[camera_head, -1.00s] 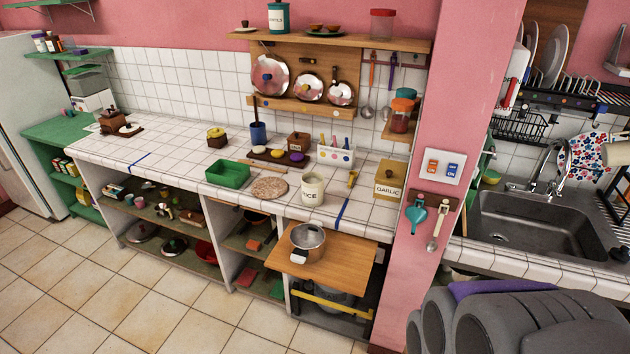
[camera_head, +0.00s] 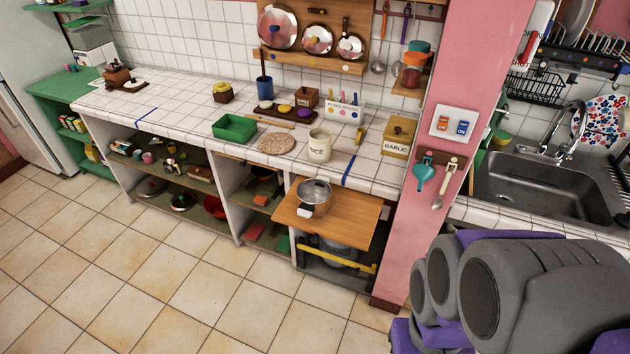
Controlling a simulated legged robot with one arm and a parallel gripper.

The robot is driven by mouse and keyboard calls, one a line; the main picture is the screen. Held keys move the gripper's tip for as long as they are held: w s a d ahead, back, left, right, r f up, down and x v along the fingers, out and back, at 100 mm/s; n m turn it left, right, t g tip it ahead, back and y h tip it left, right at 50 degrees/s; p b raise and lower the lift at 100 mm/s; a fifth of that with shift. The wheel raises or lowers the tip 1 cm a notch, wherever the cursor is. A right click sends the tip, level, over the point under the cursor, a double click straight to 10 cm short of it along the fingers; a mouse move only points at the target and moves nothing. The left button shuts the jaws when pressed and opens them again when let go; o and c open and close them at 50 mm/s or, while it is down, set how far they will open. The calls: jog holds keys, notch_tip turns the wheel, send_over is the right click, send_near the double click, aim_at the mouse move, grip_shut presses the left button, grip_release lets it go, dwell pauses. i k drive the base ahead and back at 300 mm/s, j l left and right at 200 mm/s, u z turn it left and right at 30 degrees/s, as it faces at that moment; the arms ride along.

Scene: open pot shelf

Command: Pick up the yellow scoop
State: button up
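A small yellow object (camera_head: 360,135), which looks like the yellow scoop, is on the white tiled counter (camera_head: 190,115). It lies between the white rice jar (camera_head: 319,146) and the garlic box (camera_head: 398,137), apart from both as far as I can tell. It is too small to make out its exact shape. My grey and purple arm fills the lower right of the picture, in front of the sink side. My gripper's fingers do not show.
A pink pillar (camera_head: 455,90) with a teal scoop (camera_head: 424,177) hung on it stands right of the counter. A wooden pull-out board (camera_head: 350,218) holding a metal pot (camera_head: 314,197) juts out below. A green tray (camera_head: 234,128) sits farther left. The tiled floor in front is clear.

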aim_at(360, 131)
jog(key=i+j+u, duration=0.1)
jog(key=i+u, duration=0.25)
jog(key=i, duration=0.15)
jog(key=i+u, duration=0.35)
jog(key=i, duration=0.15)
jog(key=i+l+u, duration=0.35)
jog(key=i, duration=0.15)
jog(key=j, duration=0.1)
